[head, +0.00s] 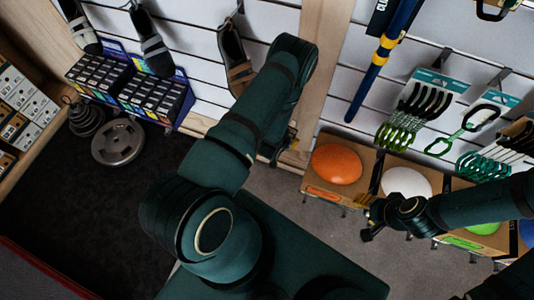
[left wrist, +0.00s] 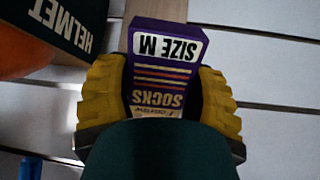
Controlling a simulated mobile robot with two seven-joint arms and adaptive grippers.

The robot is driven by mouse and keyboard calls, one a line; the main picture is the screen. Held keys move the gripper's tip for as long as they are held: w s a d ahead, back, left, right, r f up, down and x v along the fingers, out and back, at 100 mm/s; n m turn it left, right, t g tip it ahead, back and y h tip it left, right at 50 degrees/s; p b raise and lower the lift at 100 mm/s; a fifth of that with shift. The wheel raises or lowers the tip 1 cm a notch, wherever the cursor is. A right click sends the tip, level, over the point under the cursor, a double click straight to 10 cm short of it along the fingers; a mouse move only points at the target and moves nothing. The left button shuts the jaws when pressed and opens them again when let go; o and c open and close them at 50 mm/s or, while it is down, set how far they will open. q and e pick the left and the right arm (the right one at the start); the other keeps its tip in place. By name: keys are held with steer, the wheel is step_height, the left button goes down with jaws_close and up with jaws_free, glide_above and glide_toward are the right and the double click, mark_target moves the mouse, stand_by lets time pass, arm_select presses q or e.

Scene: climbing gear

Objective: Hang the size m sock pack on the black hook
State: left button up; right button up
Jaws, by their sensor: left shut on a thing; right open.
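The size m sock pack (left wrist: 160,72) is purple with a white SIZE M label, upside down in the left wrist view. My left gripper (left wrist: 160,90) has its yellow fingers shut on both sides of the pack, in front of the white slatted wall. In the head view my left arm hides most of this gripper and the pack. My right gripper (head: 371,219) is open and empty, in front of the boxes with the white helmet. Dark hooks (head: 443,57) show on the slatted wall, carrying gear; I cannot make out an empty black hook.
Climbing shoes (head: 237,58) hang at upper left above boxed goods (head: 130,85). Weight plates (head: 118,142) lie on the floor. An orange helmet (head: 336,164) and a white helmet (head: 405,182) sit on boxes. Carabiner packs (head: 415,110) hang at right. A HELMET box (left wrist: 60,30) is near my left gripper.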

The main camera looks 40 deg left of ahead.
arm_select(q)
steer(key=s+a+f+n+t+y+b, duration=0.2)
steer(key=s+a+f+t+y+b, duration=0.1)
steer(key=s+a+f+t, duration=0.35)
steer(key=w+f+b, duration=0.2)
steer(key=w+b, duration=0.1)
steer(key=w, duration=0.6)
steer(key=shift+w+a+f, duration=0.3)
steer(key=shift+w+f, duration=0.05)
steer(key=shift+f, duration=0.05)
stand_by(0.9)
stand_by(0.6)
steer(key=o, duration=1.3)
steer(key=shift+c, duration=0.2)
steer(key=v, duration=1.2)
